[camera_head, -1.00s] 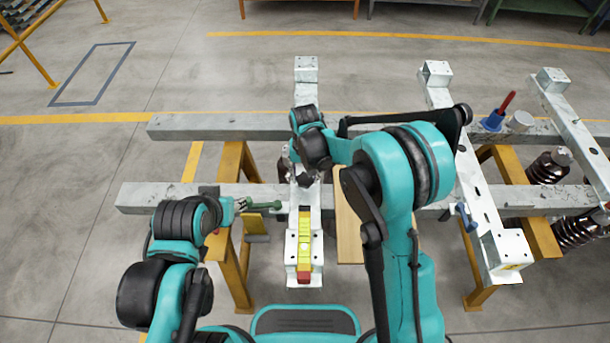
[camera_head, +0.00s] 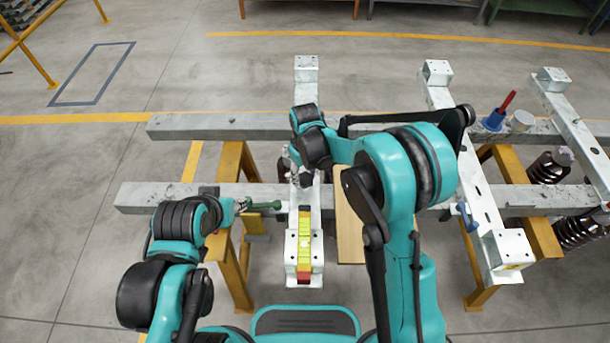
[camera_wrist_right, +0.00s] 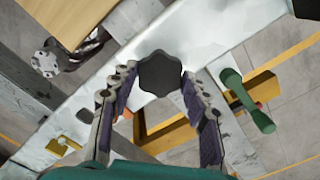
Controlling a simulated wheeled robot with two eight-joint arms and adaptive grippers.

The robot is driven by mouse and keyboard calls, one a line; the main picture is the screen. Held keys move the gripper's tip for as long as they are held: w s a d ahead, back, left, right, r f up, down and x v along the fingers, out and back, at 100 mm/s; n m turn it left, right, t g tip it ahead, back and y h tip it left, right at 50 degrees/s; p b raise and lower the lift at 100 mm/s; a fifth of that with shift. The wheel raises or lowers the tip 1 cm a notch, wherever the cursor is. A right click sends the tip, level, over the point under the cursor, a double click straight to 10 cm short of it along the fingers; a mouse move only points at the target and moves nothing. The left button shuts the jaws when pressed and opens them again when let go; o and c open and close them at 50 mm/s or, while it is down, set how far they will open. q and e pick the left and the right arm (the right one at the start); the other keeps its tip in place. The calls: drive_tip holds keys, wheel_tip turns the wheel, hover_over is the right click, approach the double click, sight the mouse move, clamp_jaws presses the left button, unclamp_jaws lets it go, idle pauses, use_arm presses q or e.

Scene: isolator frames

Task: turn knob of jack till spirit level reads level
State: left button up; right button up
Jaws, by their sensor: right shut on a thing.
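The jack's black lobed knob (camera_wrist_right: 160,73) sits between the fingers of my right gripper (camera_wrist_right: 159,80) in the right wrist view. The fingers are shut on it from both sides. In the head view my right gripper (camera_head: 301,178) is over the white beam and its wrist hides the knob. The yellow-green spirit level (camera_head: 304,236) lies along the near end of the white beam, with a red end towards me. Its bubble is too small to read.
Two long grey rails (camera_head: 150,198) run crosswise on yellow trestles (camera_head: 230,262). A wooden board (camera_head: 349,235) lies right of the level. More white beams (camera_head: 480,205), a blue item with a red handle (camera_head: 494,121) and dark ribbed insulators (camera_head: 575,232) are at right.

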sight(305, 177)
drive_tip(key=n, duration=0.6)
drive_tip(key=shift+w, duration=0.1)
drive_tip(key=n, duration=0.6)
drive_tip(key=shift+r+n, duration=0.1)
drive_tip(key=shift+n, duration=0.2)
idle(0.3)
drive_tip(key=o, duration=1.1)
drive_tip(key=shift+o, duration=0.2)
drive_tip(key=shift+r, duration=0.1)
wheel_tip(305, 177, up, 12)
